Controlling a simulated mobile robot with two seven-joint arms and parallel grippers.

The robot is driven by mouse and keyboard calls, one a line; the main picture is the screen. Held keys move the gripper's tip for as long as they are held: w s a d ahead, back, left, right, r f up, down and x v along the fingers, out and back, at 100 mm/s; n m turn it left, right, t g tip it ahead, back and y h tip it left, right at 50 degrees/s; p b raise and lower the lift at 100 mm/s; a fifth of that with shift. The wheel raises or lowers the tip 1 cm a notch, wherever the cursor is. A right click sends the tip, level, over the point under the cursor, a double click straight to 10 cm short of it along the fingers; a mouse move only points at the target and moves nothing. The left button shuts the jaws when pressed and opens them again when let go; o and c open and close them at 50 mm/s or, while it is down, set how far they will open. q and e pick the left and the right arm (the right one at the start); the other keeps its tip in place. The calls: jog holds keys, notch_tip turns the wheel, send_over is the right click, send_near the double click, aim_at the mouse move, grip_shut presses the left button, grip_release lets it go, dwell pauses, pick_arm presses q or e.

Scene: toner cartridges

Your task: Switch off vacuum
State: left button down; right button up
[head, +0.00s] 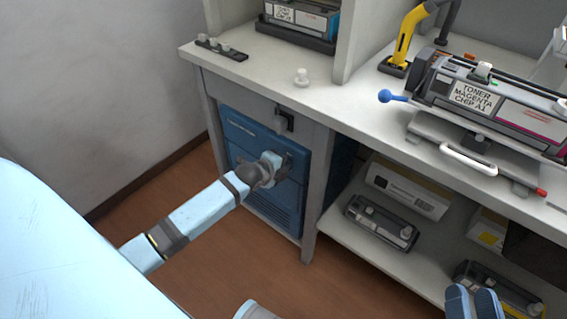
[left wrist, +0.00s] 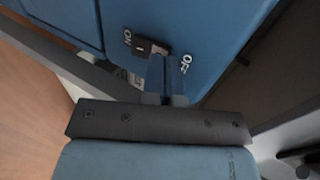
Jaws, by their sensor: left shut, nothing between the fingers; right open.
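The vacuum is a blue box (head: 238,133) under the left end of the workbench. Its black switch (left wrist: 148,46) shows in the left wrist view, with ON printed to its left and OFF to its right. I cannot tell which way the switch is set. My left gripper (head: 283,166) is in front of the vacuum's front panel. In the left wrist view its shut, empty fingers (left wrist: 166,72) are at the OFF end of the switch; whether they touch it is unclear. My right gripper (head: 472,303) is open at the lower right of the head view, its fingers pointing up.
A lower shelf (head: 350,240) holds boxes and cartridges. A bench leg (head: 313,195) stands just right of the vacuum.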

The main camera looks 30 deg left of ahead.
pick_arm(q)
jog(key=shift+r+p, duration=0.65)
pick_arm(e)
jog(key=shift+r, duration=0.9)
